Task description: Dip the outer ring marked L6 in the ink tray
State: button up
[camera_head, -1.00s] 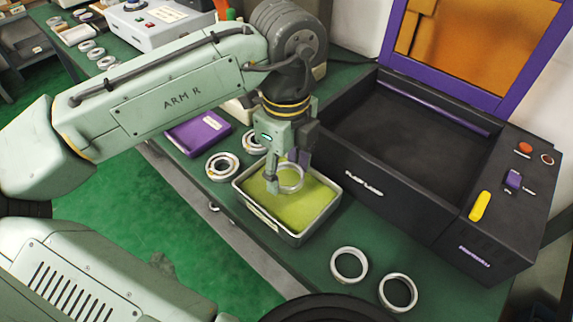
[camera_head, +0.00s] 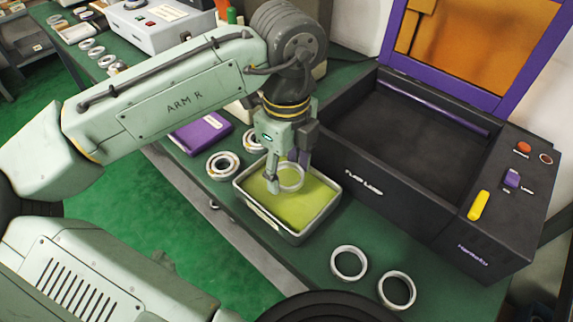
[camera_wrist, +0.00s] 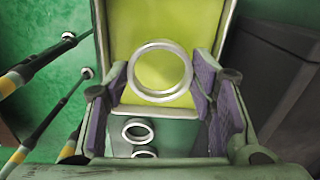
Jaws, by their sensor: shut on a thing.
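My gripper (camera_head: 288,173) is shut on a pale metal ring (camera_head: 290,191), held by its outer edge between the two fingers. The ring also shows in the wrist view (camera_wrist: 160,99), between the purple finger pads. No marking on it is readable. The ink tray (camera_head: 313,227) is a pale rectangular pan with yellow-green ink, on the green bench. The ring is inside the tray's outline, over its back left part. I cannot tell whether its underside touches the ink.
Two loose rings (camera_head: 349,278) lie on the bench in front of the tray. Ring pieces (camera_head: 222,176) and a purple book (camera_head: 200,135) lie behind it. A black machine (camera_head: 400,212) with an open orange lid stands close on the right.

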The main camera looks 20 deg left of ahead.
aim_at(286, 198)
jog(key=shift+f+b, duration=1.6)
jog(key=shift+f, duration=1.3)
dwell(1.1)
notch_tip(286, 198, up, 9)
jog(key=p, duration=0.8)
jog(key=shift+f, duration=0.2)
